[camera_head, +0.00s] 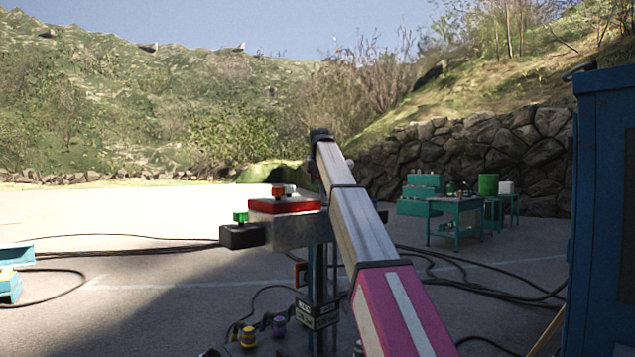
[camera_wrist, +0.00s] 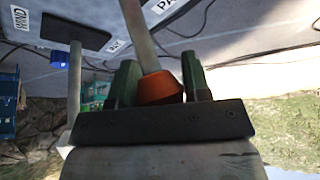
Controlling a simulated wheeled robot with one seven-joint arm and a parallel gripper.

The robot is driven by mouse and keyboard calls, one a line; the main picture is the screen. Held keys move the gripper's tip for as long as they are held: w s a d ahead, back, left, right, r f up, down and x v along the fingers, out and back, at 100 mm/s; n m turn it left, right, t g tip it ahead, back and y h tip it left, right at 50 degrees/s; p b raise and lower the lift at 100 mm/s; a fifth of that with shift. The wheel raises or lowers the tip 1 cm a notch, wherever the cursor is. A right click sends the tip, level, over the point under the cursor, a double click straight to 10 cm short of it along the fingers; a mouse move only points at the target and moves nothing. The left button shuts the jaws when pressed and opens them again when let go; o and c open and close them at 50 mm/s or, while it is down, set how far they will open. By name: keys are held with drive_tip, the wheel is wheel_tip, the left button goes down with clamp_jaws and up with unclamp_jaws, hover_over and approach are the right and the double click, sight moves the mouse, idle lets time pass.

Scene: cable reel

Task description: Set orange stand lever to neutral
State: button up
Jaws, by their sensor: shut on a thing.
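In the wrist view, my gripper (camera_wrist: 160,68) has its two dark green fingers on either side of an orange knob (camera_wrist: 157,88) and is shut on it. The knob sits at the end of a pale grey lever shaft (camera_wrist: 139,35), which runs up to the top of the picture. A "WIND" label (camera_wrist: 16,18) and a partly cut-off label (camera_wrist: 165,5) lie on the grey panel around it. In the head view, the stand (camera_head: 320,312) is partly behind my arm, and my gripper and the lever cannot be made out there.
A second pale rod (camera_wrist: 75,80) stands beside the lever, by a dark plate (camera_wrist: 75,32). In the head view, a red box (camera_head: 285,206) and a green knob (camera_head: 240,217) are on the stand's left. A blue cabinet (camera_head: 603,210) is close on the right. Cables (camera_head: 120,252) cross the ground.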

drive_tip(key=o, duration=1.3)
drive_tip(key=shift+r, duration=0.15)
drive_tip(key=v, duration=1)
drive_tip(key=shift+s+r, duration=0.25)
drive_tip(key=shift+s, duration=0.05)
